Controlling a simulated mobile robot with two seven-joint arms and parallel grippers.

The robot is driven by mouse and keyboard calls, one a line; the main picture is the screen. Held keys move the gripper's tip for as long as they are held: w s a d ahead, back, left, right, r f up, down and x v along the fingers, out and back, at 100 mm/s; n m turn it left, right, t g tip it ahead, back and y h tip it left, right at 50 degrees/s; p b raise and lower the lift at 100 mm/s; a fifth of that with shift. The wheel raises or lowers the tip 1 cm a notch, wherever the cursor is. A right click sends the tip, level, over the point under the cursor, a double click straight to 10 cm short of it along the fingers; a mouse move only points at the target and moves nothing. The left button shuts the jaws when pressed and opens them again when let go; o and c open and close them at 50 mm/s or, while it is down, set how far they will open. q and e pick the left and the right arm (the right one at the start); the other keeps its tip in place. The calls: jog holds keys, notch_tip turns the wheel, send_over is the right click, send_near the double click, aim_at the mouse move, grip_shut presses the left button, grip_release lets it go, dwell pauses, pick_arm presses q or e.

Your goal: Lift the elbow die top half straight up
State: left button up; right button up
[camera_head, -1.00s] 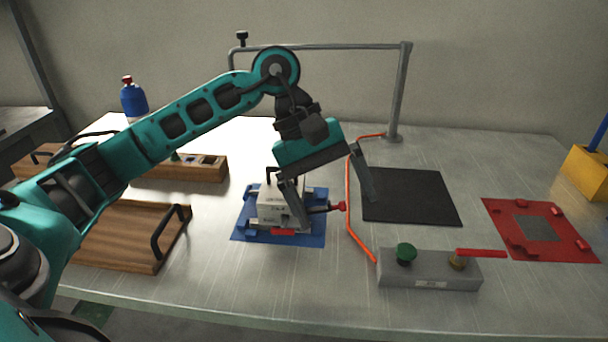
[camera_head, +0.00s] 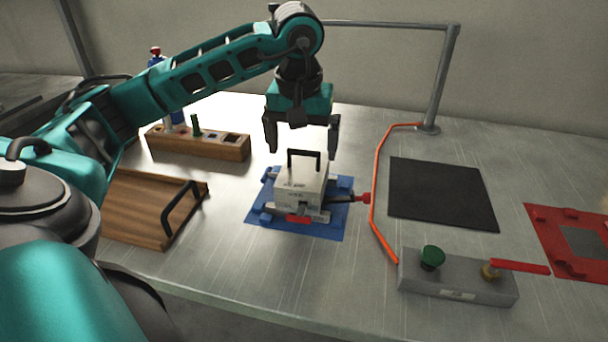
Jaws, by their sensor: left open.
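The elbow die top half (camera_head: 299,185) is a pale block with a black arched handle (camera_head: 304,154) on top. It sits in the fixture on the blue mat (camera_head: 326,231), with a red piece at its front and a red-tipped nozzle (camera_head: 362,197) at its right side. My left gripper (camera_head: 302,151) is open above the die, pointing down. Its two fingers are spread left and right of the handle; I cannot tell how far it is from the handle in depth. The seam under the top half is hard to make out. My right gripper is not in view.
An orange hose (camera_head: 376,190) runs right of the die. A black mat (camera_head: 442,193), a grey control box (camera_head: 457,277) with a green button and red lever, and a red mat (camera_head: 566,262) lie right. A wooden tray (camera_head: 132,206) and wooden block (camera_head: 188,143) stand left.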

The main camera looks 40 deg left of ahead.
aim_at(304, 150)
pick_arm(q)
jog(key=f, duration=0.4)
jog(key=shift+w+a+f, duration=0.1)
jog(key=shift+w+f, duration=0.2)
jog(key=c, duration=1.4)
jog(key=shift+r, duration=0.1)
jog(key=shift+c, duration=0.2)
